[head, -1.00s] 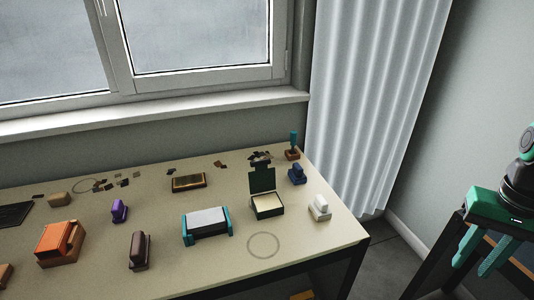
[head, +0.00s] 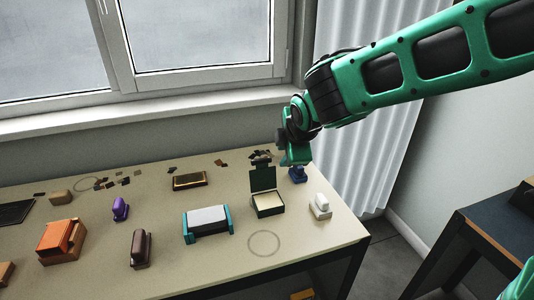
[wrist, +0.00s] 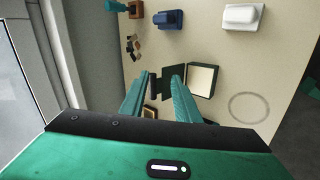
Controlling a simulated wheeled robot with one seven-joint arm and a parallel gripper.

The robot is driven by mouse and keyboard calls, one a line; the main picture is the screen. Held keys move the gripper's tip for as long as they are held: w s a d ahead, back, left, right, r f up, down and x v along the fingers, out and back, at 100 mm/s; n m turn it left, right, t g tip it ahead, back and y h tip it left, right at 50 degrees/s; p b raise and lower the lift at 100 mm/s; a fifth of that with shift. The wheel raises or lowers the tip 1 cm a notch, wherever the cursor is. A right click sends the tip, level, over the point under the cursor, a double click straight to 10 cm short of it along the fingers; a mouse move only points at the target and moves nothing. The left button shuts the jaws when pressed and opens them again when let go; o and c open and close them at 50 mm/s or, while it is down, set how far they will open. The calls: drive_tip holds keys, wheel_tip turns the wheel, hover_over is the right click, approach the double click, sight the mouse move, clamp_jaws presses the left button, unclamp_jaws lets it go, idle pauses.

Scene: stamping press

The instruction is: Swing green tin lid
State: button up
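The dark green tin (head: 268,209) stands on the table with its lid (head: 263,179) raised upright at the back. The tin has a cream inside and also shows in the wrist view (wrist: 214,80). There the lid (wrist: 168,88) lies left of the tin, partly hidden by a finger. My gripper (wrist: 162,76) is open, its two teal fingers apart, with the lid's dark end tab (wrist: 153,83) seen between them. In the head view my gripper (head: 293,158) hangs behind and right of the lid. I cannot tell whether it touches it.
A blue stamp (head: 297,175) and a white stamp (head: 320,206) stand right of the tin. A grey-topped press with teal sides (head: 208,220) is to its left, and a brass-coloured box (head: 189,181) lies behind that. A drawn circle (head: 264,243) marks bare table in front.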

drive_tip(key=n+y, duration=0.1)
drive_tip(key=n, duration=0.1)
approach(262, 161)
drive_tip(key=f, duration=0.1)
drive_tip(key=x, duration=0.8)
drive_tip(key=shift+w+r, duration=0.2)
drive_tip(key=shift+w, duration=0.05)
drive_tip(key=c, duration=0.6)
